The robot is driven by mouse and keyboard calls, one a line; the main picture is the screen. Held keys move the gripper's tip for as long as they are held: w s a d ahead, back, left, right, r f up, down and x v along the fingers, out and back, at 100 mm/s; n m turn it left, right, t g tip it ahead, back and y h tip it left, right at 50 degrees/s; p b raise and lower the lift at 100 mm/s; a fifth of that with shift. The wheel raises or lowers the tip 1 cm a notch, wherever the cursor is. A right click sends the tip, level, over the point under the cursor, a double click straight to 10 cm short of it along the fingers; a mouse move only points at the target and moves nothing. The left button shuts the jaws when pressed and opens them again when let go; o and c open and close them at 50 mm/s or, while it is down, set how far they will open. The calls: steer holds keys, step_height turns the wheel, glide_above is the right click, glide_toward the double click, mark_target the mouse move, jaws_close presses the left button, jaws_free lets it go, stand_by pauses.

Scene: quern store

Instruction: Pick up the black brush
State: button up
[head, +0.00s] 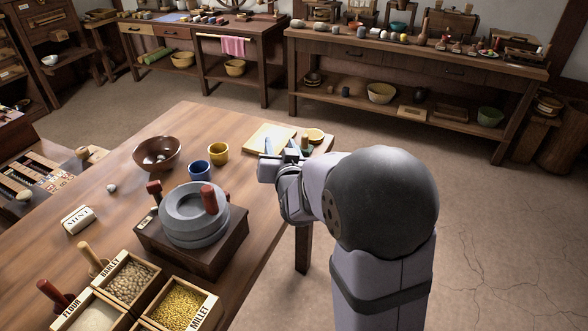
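My gripper (281,152) is over the far right end of the wooden table (130,195), at the near edge of a pale board (262,133). It is small and seen from behind, so the gap between its fingers does not show clearly. I cannot make out a black brush in this view. My gripper and arm cover part of the board and the table end, and anything there is hidden.
A blue cup (200,170), a yellow cup (218,153) and a brown bowl (158,153) stand left of my gripper. A stone quern (190,222) on a wooden base is nearer. Grain boxes (130,280) fill the front. A small yellow dish (316,135) lies right of the board.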

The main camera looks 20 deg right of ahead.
steer(key=s+f+h, duration=0.1)
steer(key=s+d+f+t+b, duration=0.1)
steer(key=f, duration=0.1)
steer(key=s+d+f+h+b, duration=0.1)
steer(key=shift+s+d+f+n+h, duration=0.2)
steer(key=shift+s+f+n+h, duration=0.1)
steer(key=shift+f+n, duration=0.1)
steer(key=shift+s+d+f+t, duration=0.1)
steer(key=shift+s+t, duration=0.15)
steer(key=shift+t, duration=0.05)
steer(key=shift+x, duration=3.7)
steer(key=shift+c, duration=0.3)
jaws_close()
